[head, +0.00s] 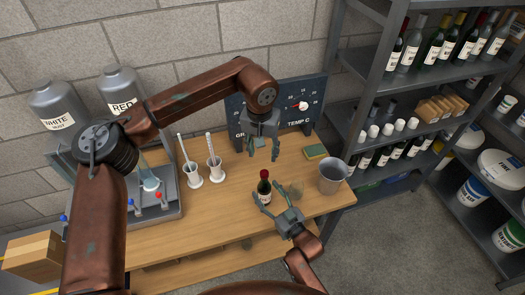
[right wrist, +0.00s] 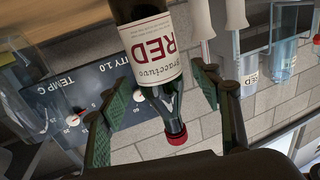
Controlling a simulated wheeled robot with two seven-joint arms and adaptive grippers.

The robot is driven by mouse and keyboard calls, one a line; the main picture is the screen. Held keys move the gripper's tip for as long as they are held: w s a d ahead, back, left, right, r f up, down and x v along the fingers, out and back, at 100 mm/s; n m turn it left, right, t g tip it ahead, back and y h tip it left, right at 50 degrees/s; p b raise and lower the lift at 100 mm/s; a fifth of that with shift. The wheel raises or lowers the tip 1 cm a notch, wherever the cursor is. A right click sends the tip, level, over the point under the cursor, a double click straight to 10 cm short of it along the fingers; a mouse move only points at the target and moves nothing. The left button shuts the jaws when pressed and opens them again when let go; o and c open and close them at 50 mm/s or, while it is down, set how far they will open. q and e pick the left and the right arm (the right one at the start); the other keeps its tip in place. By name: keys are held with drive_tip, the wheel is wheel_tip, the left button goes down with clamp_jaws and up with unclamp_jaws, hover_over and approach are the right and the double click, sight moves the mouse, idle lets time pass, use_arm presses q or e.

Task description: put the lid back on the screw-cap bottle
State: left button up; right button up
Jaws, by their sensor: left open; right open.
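The screw-cap bottle (head: 264,187) stands upright near the table's front edge, dark with a white label. In the right wrist view the bottle (right wrist: 150,45) appears upside down, its label reading "RED". A red cap (right wrist: 178,135) shows on the end of its neck; I cannot tell how tightly it sits. My right gripper (head: 267,190) is open, its fingers on either side of the bottle; in the wrist view gaps show between the fingers and the neck. My left gripper (head: 263,153) is open and empty, pointing down above the table behind the bottle. No separate lid shows.
A clear glass (head: 296,190) stands just right of the bottle, with a grey bucket (head: 333,174) beyond. A sponge (head: 316,152) lies behind. White cylinders (head: 192,177) stand at left near the dispenser (head: 123,90). A temperature panel (head: 300,105) backs the table. The table between cylinders and bottle is clear.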

drive_tip(key=v, duration=1)
drive_tip(key=shift+s, duration=0.1)
drive_tip(key=shift+f, duration=0.1)
